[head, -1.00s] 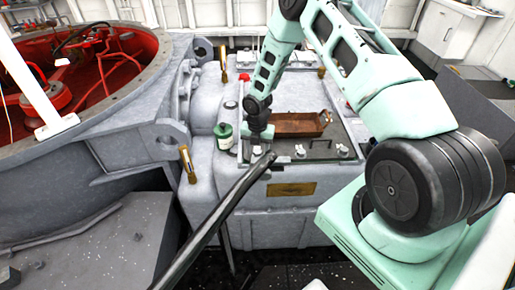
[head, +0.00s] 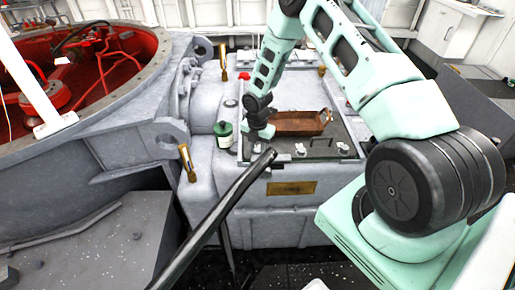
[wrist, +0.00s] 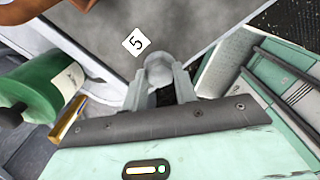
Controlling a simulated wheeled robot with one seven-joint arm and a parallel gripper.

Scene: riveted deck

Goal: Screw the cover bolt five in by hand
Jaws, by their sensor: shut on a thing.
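Cover bolt five (wrist: 158,68), a pale grey round head, stands at the cover corner beside a white tag marked 5 (wrist: 136,41). In the wrist view my gripper (wrist: 160,84) has its two grey fingers shut on the sides of the head. In the head view my gripper (head: 259,144) points down at the near left corner of the dark cover plate (head: 322,144), and the arm largely hides the bolt. The bolt's thread is hidden, so I cannot tell how deep it sits.
A green bottle (head: 224,134) stands close left of my gripper. A rusty tray (head: 298,122) lies on the cover behind it. More pale bolts (head: 300,149) line the cover's near edge. A black bar (head: 218,205) crosses the foreground. Brass-coloured handles (head: 187,163) stick up at the left.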

